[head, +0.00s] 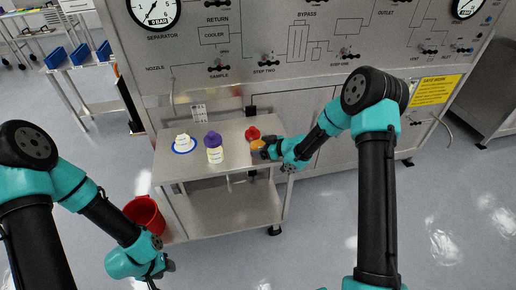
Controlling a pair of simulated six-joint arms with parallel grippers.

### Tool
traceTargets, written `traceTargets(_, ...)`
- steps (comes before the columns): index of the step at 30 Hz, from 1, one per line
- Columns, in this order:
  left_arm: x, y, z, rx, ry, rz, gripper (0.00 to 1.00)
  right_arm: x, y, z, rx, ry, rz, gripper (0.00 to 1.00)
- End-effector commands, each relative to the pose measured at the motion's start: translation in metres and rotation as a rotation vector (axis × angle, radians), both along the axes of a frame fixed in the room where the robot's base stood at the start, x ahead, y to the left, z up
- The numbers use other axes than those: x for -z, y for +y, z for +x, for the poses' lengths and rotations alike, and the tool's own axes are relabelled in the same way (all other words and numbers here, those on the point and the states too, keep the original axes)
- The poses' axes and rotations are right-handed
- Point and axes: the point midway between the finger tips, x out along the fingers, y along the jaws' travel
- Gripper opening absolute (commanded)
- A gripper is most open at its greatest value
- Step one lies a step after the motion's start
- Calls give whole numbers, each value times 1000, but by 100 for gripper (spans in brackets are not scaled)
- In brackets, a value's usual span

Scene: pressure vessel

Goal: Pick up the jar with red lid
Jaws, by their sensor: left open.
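The red lid (252,132) shows on the small metal cart at the middle of the head view. The jar body under it is mostly hidden. A yellow-orange item (257,144) lies just in front of it, beside my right gripper (262,152). My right gripper is at the cart's right side, close to both; its fingers are too small and covered to tell whether they are open or hold anything. My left gripper (164,270) is open and low over the floor, in front of the cart and well away from the jars.
The cart (188,167) also bears a jar with a purple lid (213,140) and a white item on a blue-rimmed dish (183,145). A red bucket (146,214) stands at the cart's left. The grey control panel (290,75) rises behind. The floor to the right is clear.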

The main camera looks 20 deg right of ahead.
Motion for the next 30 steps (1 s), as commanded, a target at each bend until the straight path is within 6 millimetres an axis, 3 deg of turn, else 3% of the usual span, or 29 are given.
traceTargets(13, 0, 0, 0, 0, 0, 0, 43, 0, 0, 0, 0, 0, 0, 48)
traceTargets(23, 0, 0, 0, 0, 0, 0, 43, -4, 0, 0, 0, -1, 0, 48)
traceTargets(30, 0, 0, 0, 0, 0, 0, 43, -29, 0, 0, -2, -4, -1, 48)
